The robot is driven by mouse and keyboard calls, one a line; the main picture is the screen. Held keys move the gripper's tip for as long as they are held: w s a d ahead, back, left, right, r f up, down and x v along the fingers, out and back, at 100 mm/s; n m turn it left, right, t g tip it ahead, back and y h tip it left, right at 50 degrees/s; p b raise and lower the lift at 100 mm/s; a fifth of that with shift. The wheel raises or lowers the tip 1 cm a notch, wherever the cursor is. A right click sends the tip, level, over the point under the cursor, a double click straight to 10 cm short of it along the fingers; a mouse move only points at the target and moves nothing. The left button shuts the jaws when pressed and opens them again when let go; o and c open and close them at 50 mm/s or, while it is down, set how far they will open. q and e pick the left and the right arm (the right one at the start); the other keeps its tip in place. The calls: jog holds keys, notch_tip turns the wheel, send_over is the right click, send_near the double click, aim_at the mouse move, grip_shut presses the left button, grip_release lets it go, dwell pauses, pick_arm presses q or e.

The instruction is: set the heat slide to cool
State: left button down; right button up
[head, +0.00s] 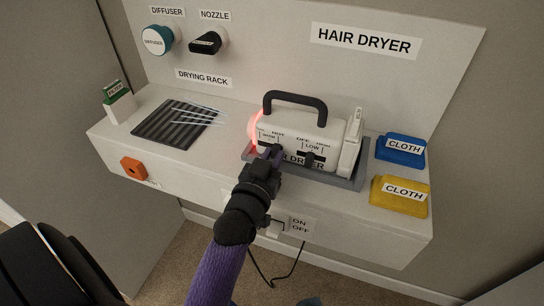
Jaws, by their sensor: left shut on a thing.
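The hair dryer (335,135) is a white body with a black top handle, lying in a grey tray (345,181) on the shelf. Its left end glows red. Its front carries a heat slide with the words WARM and HOT (278,133); any cool mark is hidden or too small to read. A second slide (311,157) beside it has OFF, LOW and HIGH marks. My left gripper (271,152) is at the front left of the dryer, shut at the heat slide, whose knob is hidden by the fingers. My right gripper is not in view.
A black drying rack (170,126) and a filter box (118,101) stand at the left. A diffuser (158,40) and nozzle (207,42) hang on the back panel. An ON/OFF switch (273,229) is below the shelf.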

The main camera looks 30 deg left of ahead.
aim_at(258, 142)
pick_arm(q)
jog(key=shift+a, duration=0.1)
jog(key=a, duration=0.2)
jog(key=s+a, duration=0.1)
jog(key=a, duration=0.1)
jog(key=shift+p, duration=0.3)
jog(key=c, duration=0.6)
grip_release()
jog(key=shift+o, duration=0.2)
jog(key=p+v, duration=0.1)
jog(key=v, duration=0.9)
jog(key=shift+p, duration=0.35)
